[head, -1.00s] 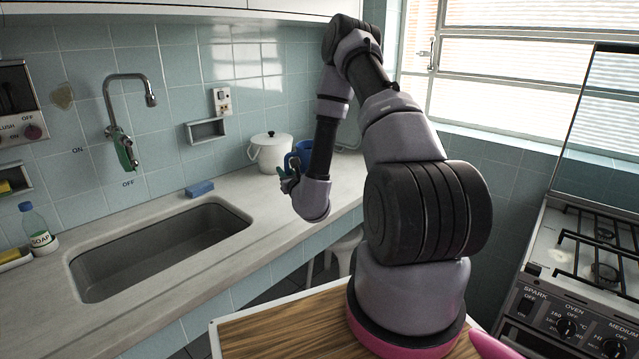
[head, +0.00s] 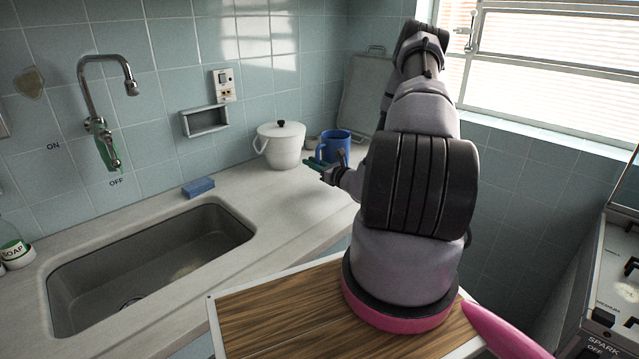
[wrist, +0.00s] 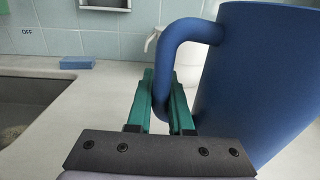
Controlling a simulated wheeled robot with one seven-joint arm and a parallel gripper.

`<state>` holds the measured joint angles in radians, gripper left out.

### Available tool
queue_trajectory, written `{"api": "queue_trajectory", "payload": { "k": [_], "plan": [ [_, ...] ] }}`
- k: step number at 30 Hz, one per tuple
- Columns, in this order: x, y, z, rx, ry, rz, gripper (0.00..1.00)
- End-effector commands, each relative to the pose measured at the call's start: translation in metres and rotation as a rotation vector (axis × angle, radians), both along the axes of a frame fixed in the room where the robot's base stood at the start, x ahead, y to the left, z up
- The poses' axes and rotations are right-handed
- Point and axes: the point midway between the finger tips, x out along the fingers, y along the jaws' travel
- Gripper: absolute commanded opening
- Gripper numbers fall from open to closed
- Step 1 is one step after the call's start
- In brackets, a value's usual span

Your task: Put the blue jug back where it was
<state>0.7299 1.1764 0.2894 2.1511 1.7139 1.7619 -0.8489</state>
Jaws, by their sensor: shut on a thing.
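The blue jug (head: 334,145) is upright at the back of the counter, to the right of the white lidded pot (head: 281,146). In the wrist view the jug (wrist: 262,80) fills the right side, with its handle toward the left. My gripper (head: 316,163) has green fingers and is at the jug's left side in the head view. In the wrist view my gripper (wrist: 166,100) is shut on the lower part of the handle. The jug's base is hidden, so I cannot tell whether it touches the counter.
A sink (head: 150,265) is sunk into the pale counter (head: 290,205). A blue sponge (head: 198,187) lies behind it. A grey board (head: 365,95) leans in the corner behind the jug. The counter in front of the pot is clear.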

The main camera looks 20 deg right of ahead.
Motion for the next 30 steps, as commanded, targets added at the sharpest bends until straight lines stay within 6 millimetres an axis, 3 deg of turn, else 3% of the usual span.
{"api": "queue_trajectory", "payload": {
  "k": [13, 26, 27, 29, 30],
  "plan": [
    [0.000, 0.001, -0.057, 0.000, -0.001, -0.001, 0.00],
    [0.001, 0.001, -0.064, 0.000, -0.002, -0.001, 0.00],
    [0.000, 0.001, -0.064, -0.001, -0.001, -0.001, 0.27],
    [0.000, 0.000, -0.064, -0.001, -0.001, -0.001, 0.49],
    [0.000, 0.000, -0.064, -0.001, -0.001, -0.001, 0.49]
  ]
}}
